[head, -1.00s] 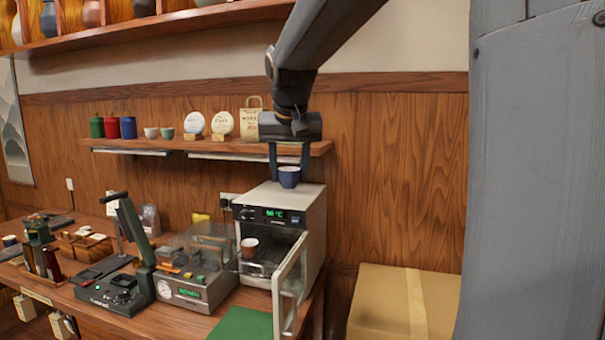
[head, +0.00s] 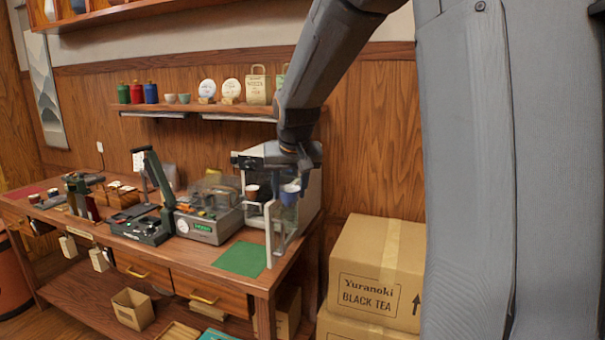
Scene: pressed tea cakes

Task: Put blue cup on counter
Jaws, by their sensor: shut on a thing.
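The blue cup (head: 289,196) is upright between the fingers of my gripper (head: 289,187), which is shut on it. My gripper points down and holds the cup in the air in front of the white oven-like cabinet, near its open glass door (head: 279,225). The glass and fingers partly overlap the cup in the picture. The wooden counter (head: 193,257) runs along the wall below and to the left. A green mat (head: 240,259) lies on its near right part.
A brown cup (head: 252,192) stands in the cabinet opening. A grey machine (head: 208,226) and a dark lever press (head: 145,226) stand to the left on the counter. Cardboard boxes (head: 377,270) are stacked at the right. The green mat is bare.

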